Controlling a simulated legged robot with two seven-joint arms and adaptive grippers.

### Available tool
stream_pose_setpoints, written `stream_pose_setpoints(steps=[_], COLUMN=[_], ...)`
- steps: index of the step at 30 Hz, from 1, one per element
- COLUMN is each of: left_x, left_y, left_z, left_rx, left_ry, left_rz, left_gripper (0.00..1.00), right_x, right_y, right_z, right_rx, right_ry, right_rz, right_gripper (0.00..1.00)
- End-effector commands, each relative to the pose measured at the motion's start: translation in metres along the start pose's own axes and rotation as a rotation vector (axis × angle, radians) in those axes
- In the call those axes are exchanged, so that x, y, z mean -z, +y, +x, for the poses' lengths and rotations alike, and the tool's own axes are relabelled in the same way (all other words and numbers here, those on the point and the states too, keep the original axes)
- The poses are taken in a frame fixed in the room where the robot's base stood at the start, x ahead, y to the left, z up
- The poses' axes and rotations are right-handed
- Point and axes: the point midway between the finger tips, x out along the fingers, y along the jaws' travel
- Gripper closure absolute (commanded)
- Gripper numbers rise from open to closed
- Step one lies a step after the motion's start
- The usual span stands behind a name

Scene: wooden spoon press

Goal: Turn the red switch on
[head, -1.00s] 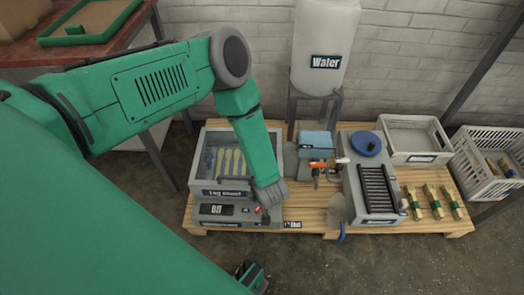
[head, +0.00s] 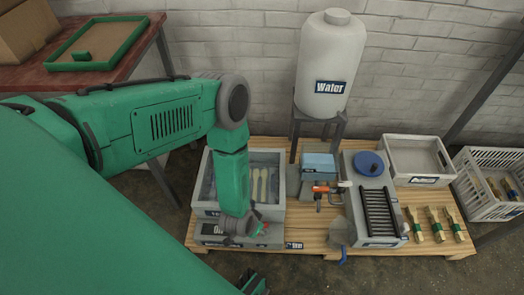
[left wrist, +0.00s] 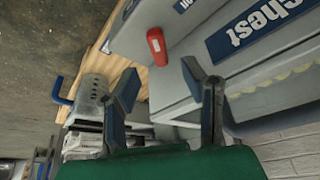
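The red switch (left wrist: 157,45) is a small red lever on the grey front of the egg chest (left wrist: 225,75) in the left wrist view. In the head view a small bit of red (head: 264,229) shows beside my left gripper (head: 245,230), low on the front of the chest (head: 268,212). In the left wrist view my left gripper (left wrist: 162,68) is open and empty, its two fingers apart, with the switch just beyond the gap between the tips. The gripper partly hides the chest's display. A green and dark part (head: 252,283), perhaps my right gripper, shows at the bottom edge.
A water tank (head: 329,65) stands behind the pallet (head: 310,240). A red table (head: 100,75) is at the back left.

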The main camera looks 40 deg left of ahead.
Motion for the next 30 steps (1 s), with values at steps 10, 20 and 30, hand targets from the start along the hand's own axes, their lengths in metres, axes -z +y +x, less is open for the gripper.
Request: stream_pose_setpoints(steps=[10, 20, 30], left_x=[0.000, 0.001, 0.001], left_y=[0.001, 0.000, 0.000], left_z=[0.053, 0.058, 0.058], left_rx=[0.002, 0.001, 0.002], left_ry=[0.001, 0.000, 0.000], left_rz=[0.000, 0.000, -0.001], left_gripper=[0.62, 0.62, 1.00], right_x=[-0.001, -0.001, -0.001], right_y=[0.000, 0.000, 0.000], right_z=[0.026, 0.027, 0.027], right_rx=[0.000, 0.000, 0.000], right_ry=[0.000, 0.001, 0.001], right_rz=[0.000, 0.000, 0.000], right_gripper=[0.75, 0.75, 0.75])
